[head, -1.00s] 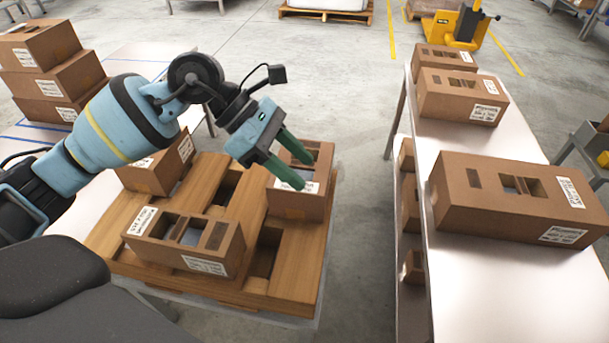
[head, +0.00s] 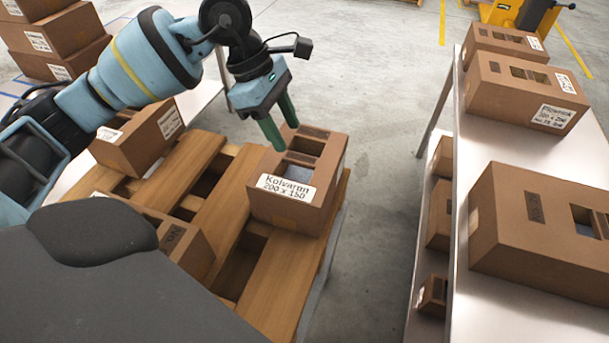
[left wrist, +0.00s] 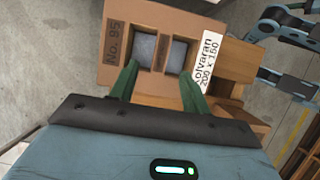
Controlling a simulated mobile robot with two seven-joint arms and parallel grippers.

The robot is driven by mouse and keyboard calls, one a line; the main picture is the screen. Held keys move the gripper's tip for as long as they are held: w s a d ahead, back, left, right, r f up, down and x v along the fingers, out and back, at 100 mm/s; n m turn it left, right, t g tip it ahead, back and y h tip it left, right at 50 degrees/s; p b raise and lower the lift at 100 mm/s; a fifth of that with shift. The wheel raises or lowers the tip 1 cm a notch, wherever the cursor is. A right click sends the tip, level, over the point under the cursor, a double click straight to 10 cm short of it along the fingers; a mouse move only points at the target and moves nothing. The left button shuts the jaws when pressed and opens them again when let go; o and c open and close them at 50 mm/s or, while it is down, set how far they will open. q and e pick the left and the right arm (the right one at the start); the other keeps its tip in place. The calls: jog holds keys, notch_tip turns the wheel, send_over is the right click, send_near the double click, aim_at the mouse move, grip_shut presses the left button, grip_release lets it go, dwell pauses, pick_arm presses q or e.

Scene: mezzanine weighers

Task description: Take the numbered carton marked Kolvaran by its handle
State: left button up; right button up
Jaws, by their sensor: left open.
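The carton marked Kolvaran (head: 265,211) is a brown box on the wooden pallet (head: 187,185). Its top has two openings with a bar-like handle between them, and a white label reads "Kolvaran 200 x 150". In the left wrist view the carton (left wrist: 116,68) also shows "No. 85" on its top. My left gripper (head: 285,140) is open, with its green fingers pointing down over the carton's openings. In the left wrist view the fingertips (left wrist: 158,72) lie to either side of the handle (left wrist: 161,54). I cannot tell whether they reach inside. My right gripper is not in view.
Other cartons stand on the pallet, one at the back left (head: 140,137) and one in front (head: 190,247), partly hidden by my body. A table at the right (head: 485,315) holds several cartons, with more on its lower shelf. Clear floor (head: 385,140) lies between.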

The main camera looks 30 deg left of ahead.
aim_at(300, 157)
pick_arm(q)
jog(key=shift+x, duration=1.2)
jog(key=shift+b+x, duration=0.85)
jog(key=shift+x, duration=1.95)
jog(key=shift+d+r, duration=0.15)
jog(key=shift+c, duration=0.5)
grip_shut()
